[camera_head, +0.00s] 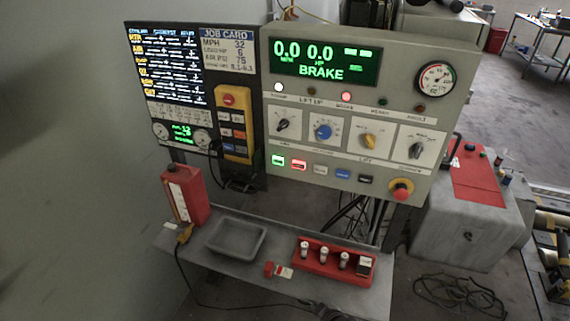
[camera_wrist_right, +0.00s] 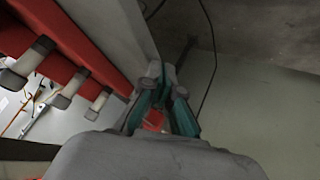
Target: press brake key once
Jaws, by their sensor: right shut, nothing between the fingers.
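The control panel (camera_head: 465,95) stands upright, and its green display (camera_head: 325,62) reads 0.0 MPH, 0.0 HP and BRAKE. A row of keys runs along its lower part: a lit green key (camera_head: 278,160), a lit red key (camera_head: 299,165), a white key (camera_head: 320,170), a blue key (camera_head: 343,174) and a black key (camera_head: 366,179). A yellow pendant (camera_head: 236,152) to the left also carries small keys. Key labels are too small to read.
A shelf (camera_head: 210,263) below holds a red canister (camera_head: 185,195), a grey tray (camera_head: 236,237) and a red rack (camera_head: 330,270) with several white-topped pieces. A red mushroom button (camera_head: 400,193) sits at the panel's lower right. Cables hang below the panel.

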